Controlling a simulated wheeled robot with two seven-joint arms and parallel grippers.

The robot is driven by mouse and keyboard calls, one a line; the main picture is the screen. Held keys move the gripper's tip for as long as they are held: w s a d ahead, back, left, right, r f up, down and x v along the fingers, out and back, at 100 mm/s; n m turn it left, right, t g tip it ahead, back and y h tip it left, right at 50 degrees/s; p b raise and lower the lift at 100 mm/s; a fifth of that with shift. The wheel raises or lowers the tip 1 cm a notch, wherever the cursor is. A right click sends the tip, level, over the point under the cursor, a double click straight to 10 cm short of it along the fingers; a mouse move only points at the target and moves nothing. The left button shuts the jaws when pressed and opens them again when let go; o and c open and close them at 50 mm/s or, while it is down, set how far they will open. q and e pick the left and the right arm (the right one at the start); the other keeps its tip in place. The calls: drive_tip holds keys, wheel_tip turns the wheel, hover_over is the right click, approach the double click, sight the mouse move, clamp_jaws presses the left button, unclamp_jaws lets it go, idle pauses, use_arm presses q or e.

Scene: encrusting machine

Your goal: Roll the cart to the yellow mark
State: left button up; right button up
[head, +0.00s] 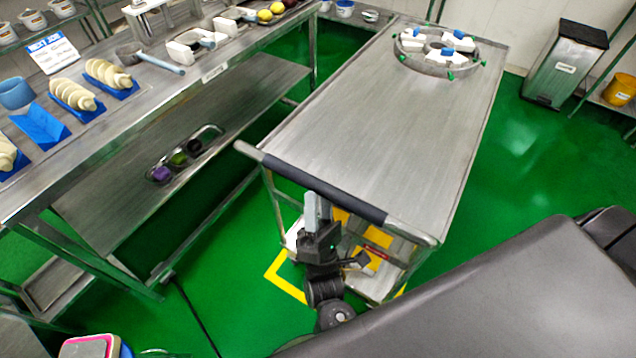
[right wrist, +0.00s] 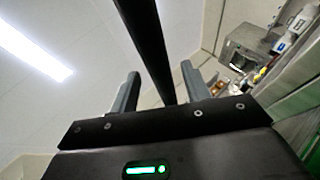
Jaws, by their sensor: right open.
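The steel cart (head: 400,125) stands right of the long workbench. Its dark handle bar (head: 330,188) runs across its near end. A yellow mark (head: 284,284) shows on the green floor around the cart's near end; the cart hides much of it. My right gripper (head: 317,208) is upright at the handle's near side, fingers pointing up. In the right wrist view, its open fingers (right wrist: 160,88) stand either side of a dark bar, the handle, with gaps on both sides. I cannot tell whether it touches. My left gripper is not in view.
A round fixture (head: 440,70) with white and blue pieces sits at the cart's far end. The workbench (head: 190,85) holds trays and tools on the left. A grey bin (head: 565,65) stands at the back right. Green floor is clear right of the cart.

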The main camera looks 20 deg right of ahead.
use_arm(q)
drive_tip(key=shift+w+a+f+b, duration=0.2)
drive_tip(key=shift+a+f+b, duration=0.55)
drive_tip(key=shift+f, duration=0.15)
use_arm(e)
drive_tip(key=v, duration=0.6)
drive_tip(key=shift+h, duration=0.3)
